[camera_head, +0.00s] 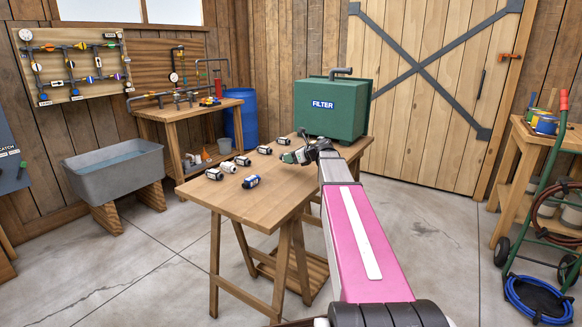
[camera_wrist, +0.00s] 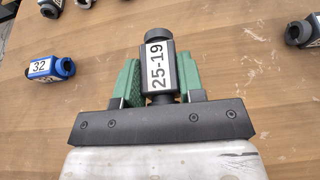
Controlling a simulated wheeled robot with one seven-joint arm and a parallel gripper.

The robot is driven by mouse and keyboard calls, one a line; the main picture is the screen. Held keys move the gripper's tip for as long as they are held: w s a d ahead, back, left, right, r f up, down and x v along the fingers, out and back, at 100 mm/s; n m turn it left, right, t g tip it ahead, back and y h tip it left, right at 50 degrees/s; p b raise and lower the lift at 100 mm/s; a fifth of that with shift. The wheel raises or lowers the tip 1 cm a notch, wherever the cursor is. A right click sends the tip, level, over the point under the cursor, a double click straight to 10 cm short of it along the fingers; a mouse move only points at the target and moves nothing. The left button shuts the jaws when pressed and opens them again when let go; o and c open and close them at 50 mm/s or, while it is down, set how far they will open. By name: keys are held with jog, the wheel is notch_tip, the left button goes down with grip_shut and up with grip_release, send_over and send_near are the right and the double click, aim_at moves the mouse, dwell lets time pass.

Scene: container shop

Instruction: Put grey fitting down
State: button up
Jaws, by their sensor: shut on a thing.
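In the wrist view, my gripper (camera_wrist: 159,82) is shut on the grey fitting (camera_wrist: 159,68), a dark grey pipe piece with a white label reading 25-19. Its green fingers press on both sides of the fitting. In the head view, my gripper (camera_head: 292,156) is over the wooden table (camera_head: 233,200), near the front of the green filter box. The held fitting is too small there to make out clearly. Whether it touches the tabletop, I cannot tell.
Several small labelled fittings stand on the table, including a blue one (camera_head: 250,182) that also shows in the wrist view (camera_wrist: 50,69). The green filter box (camera_head: 331,108) stands at the table's back. The table's front left part is clear. A grey sink (camera_head: 115,170) stands to the left.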

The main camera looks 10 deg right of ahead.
aim_at(291, 172)
jog(key=shift+f, duration=1.95)
jog(key=o, duration=0.5)
jog(key=shift+f, duration=0.1)
jog(key=o, duration=0.4)
